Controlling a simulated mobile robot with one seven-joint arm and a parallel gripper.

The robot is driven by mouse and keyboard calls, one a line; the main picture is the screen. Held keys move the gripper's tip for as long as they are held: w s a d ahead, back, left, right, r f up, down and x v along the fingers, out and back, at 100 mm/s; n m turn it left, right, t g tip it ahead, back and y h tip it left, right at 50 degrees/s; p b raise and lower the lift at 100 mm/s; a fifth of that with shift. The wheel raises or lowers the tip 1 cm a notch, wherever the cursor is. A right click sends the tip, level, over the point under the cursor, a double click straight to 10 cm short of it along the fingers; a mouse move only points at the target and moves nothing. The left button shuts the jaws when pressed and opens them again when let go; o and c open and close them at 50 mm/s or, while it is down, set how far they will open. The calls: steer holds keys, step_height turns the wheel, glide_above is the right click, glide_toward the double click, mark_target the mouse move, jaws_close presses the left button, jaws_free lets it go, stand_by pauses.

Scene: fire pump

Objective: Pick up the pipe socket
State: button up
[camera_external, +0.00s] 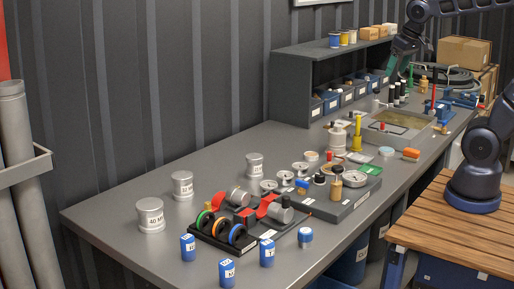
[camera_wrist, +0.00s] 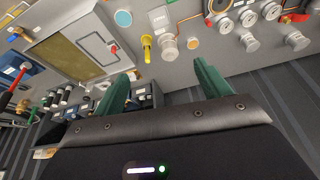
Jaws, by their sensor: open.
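Three grey flanged cylinders with printed labels look like pipe sockets. One is at the near left of the bench (camera_external: 150,215), one a little behind it (camera_external: 182,185), and one farther back (camera_external: 254,165). I cannot tell which is the task's pipe socket. Grey round fittings also show at the upper right of the wrist view (camera_wrist: 250,42), but I cannot match them surely. My gripper (camera_wrist: 160,72) is open and empty, with green fingers wide apart. In the external view it is high over the far end of the bench (camera_external: 394,68), well away from the grey cylinders.
A black rack with coloured rings (camera_external: 222,232) and several blue labelled cylinders (camera_external: 188,247) stand near the front. A grey shelf unit (camera_external: 290,88) with blue bins stands at the back. A yellow fitting (camera_external: 358,133) rises mid-bench. The bench's left back area is clear.

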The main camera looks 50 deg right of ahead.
steer(key=w+a+f+m, duration=0.1)
steer(key=w+a, duration=0.2)
steer(key=w, duration=0.2)
steer(key=w+a+m, duration=0.1)
steer(key=w+a, duration=0.2)
steer(key=w, duration=0.3)
steer(key=m+h, duration=0.3)
steer(key=m, duration=0.1)
glide_above(254, 158)
steer(key=s+a, duration=0.2)
step_height(254, 158, down, 22)
steer(key=shift+d+f, duration=0.1)
steer(key=shift+d, duration=0.05)
steer(key=x, duration=0.5)
steer(key=shift+y, duration=0.3)
steer(key=shift+d+x, duration=0.2)
steer(key=shift+x, duration=1.1)
steer(key=shift+d+x, duration=0.2)
steer(key=shift+x, duration=1.15)
steer(key=shift+s, duration=0.1)
steer(key=c, duration=1.2)
